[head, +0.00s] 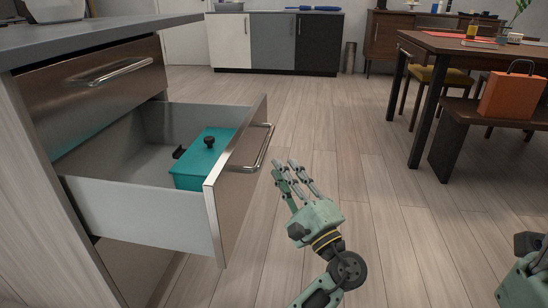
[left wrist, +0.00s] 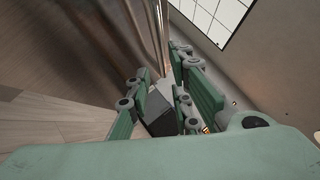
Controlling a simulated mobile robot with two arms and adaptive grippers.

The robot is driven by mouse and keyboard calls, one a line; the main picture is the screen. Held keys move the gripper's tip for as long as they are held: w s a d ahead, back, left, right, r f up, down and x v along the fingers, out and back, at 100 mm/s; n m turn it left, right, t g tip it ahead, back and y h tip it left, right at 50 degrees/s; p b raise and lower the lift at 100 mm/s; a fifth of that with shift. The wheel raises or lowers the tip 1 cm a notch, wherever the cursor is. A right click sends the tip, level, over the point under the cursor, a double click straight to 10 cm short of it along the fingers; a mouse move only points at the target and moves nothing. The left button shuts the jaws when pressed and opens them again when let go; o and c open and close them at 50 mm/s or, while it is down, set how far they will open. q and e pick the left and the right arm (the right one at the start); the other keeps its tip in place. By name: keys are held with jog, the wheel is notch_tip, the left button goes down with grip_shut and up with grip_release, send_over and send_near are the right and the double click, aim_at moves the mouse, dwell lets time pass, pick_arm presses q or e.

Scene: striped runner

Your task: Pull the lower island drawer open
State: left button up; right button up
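The island's open drawer (head: 140,210) is pulled well out below a shut upper drawer (head: 85,85) in the head view. Its front carries a metal bar handle (head: 262,150). A teal box (head: 195,178) with a dark knob lies inside. My left gripper (head: 287,168) is just right of that handle, apart from it and empty. Its fingers are spread. In the left wrist view the left gripper (left wrist: 160,95) also shows a gap between its fingers, with a shiny metallic surface beyond. Part of my right arm shows at the right edge; its fingers are out of frame.
A dark worktop (head: 95,32) tops the island. A brown panel (head: 135,270) shows under the open drawer. A dining table (head: 470,45) and a bench with an orange bag (head: 513,97) stand at right. Cabinets (head: 273,40) line the back. The middle floor is clear.

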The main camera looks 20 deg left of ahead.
pick_arm(q)
jog(key=shift+v, duration=1.2)
